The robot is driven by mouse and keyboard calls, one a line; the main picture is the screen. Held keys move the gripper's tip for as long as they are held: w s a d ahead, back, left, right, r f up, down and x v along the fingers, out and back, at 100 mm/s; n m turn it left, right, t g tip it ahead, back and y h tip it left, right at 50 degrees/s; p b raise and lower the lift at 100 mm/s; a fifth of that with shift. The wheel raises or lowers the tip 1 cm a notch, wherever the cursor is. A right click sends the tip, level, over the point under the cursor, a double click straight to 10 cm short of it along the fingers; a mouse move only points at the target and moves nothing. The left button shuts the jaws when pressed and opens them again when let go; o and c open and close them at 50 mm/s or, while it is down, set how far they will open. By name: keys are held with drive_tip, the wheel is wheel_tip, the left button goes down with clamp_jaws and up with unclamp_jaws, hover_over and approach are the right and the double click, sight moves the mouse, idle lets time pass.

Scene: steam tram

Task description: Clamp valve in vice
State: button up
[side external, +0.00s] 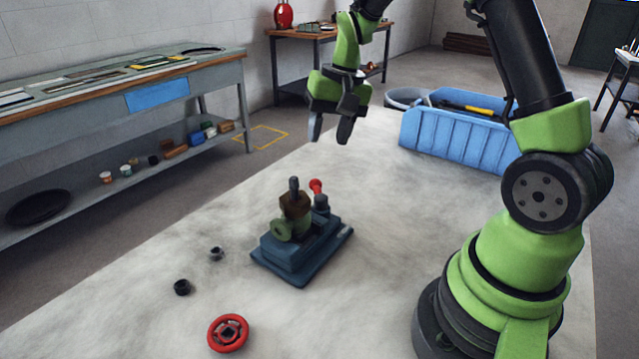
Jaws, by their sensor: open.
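The vice (290,262) is a blue block on a flat base in the middle of the pale table. The valve (293,205), a brownish body with a dark upright stem and a greenish round flange low on its left, stands upright at the vice. I cannot tell whether the jaws touch it. A red-knobbed lever (317,189) rises at the vice's back right. My gripper (328,137) is open and empty, pointing down, above and behind the vice, clear of both.
A red handwheel (228,333) lies at the table's front left. Two small dark rings (182,287) (217,253) lie left of the vice. A blue crate (460,133) with tools stands at the back right, beside a grey round container (404,97).

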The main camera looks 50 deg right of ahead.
sight(319, 188)
drive_tip(key=x, duration=0.7)
drive_tip(key=d+x, duration=0.1)
drive_tip(key=x, duration=0.3)
drive_tip(key=shift+f, duration=0.4)
drive_tip(key=c, duration=0.7)
